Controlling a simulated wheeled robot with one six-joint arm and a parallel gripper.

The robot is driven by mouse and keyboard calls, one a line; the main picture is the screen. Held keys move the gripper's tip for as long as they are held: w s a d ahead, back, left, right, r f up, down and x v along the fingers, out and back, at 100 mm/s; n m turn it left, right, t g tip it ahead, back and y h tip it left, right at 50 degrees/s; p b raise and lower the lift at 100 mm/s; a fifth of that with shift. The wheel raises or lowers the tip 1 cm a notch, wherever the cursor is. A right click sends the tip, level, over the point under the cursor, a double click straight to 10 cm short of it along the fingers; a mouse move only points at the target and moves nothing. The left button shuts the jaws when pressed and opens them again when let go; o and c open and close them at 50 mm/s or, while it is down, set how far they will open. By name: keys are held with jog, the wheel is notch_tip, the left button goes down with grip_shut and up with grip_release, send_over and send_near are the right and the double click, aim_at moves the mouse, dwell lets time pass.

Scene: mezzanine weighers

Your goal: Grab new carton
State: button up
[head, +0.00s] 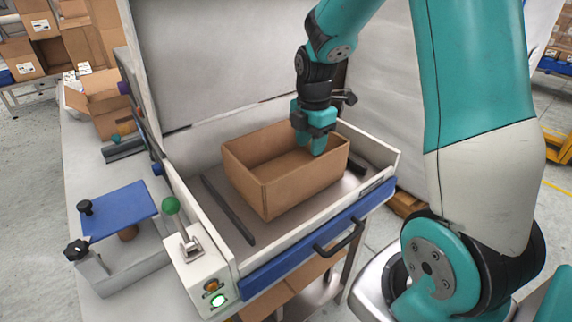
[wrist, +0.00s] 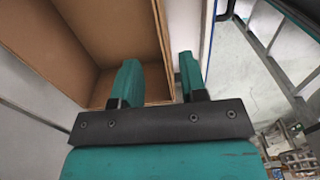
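An open, empty brown carton (head: 262,190) stands upright in a white-walled metal tray with a blue front in the head view. My gripper (head: 318,146) points down at the carton's right rear wall. In the wrist view the carton's wall (wrist: 158,40) runs between the two fingers of my gripper (wrist: 160,82). The left finger is on the inner side of the carton and the right finger is outside it. The fingers are apart, with a gap showing beside the wall, so the gripper looks open. The fingertips' depth along the wall is hard to judge.
The tray's wall (head: 376,147) stands close to the carton's right side. A white panel (head: 215,60) rises behind. A green-knobbed lever (head: 171,206) and a blue plate (head: 118,210) are at left. Another open carton (head: 108,120) sits on the left bench.

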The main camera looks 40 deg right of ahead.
notch_tip(320, 180, down, 4)
jog(key=shift+r, duration=0.1)
jog(key=shift+s+d+f+p, duration=0.1)
jog(key=shift+f+p, duration=0.55)
jog(key=shift+f, duration=0.75)
jog(key=shift+s+d+f+p, duration=0.1)
jog(key=shift+f+p, duration=0.5)
jog(key=shift+f, duration=0.75)
grip_shut()
